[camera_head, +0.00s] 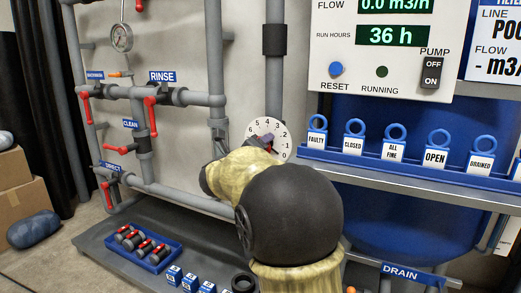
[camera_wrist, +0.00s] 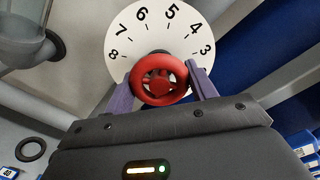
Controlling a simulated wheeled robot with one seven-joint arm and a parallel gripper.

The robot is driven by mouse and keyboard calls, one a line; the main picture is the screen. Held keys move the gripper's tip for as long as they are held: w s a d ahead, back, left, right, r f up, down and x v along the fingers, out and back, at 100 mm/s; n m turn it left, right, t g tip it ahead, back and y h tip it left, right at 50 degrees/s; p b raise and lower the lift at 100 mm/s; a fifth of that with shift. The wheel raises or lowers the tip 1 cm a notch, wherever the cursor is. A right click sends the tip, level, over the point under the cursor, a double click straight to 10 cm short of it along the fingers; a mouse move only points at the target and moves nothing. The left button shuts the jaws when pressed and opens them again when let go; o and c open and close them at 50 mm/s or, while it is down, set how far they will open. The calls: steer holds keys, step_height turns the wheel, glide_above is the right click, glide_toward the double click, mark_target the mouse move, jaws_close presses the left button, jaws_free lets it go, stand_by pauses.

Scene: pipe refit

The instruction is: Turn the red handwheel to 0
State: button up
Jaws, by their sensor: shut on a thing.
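The red handwheel (camera_wrist: 158,79) sits in front of a white numbered dial (camera_wrist: 158,28); the numbers 3 to 8 show in the wrist view. In the head view the dial (camera_head: 278,133) shows behind my arm, and only a little red of the wheel is visible. My gripper (camera_wrist: 160,82) is shut on the handwheel, with one purple finger at its left rim and one at its right rim. The lower part of the dial, including 0, is hidden in the wrist view. The pointer cannot be made out.
Grey pipes with red levers (camera_head: 150,101) and a pressure gauge (camera_head: 121,38) stand to the left. A shelf with blue ringed tags (camera_head: 395,141) is to the right, before a blue tank (camera_head: 400,215). A blue tray (camera_head: 142,246) of red-and-black parts lies low on the left.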

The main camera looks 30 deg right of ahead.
steer(key=o, duration=1)
steer(key=shift+c, duration=0.2)
steer(key=shift+a, duration=0.1)
steer(key=p+v, duration=0.4)
steer(key=v, duration=1.3)
steer(key=shift+p, duration=0.35)
steer(key=shift+s+a+f, duration=0.1)
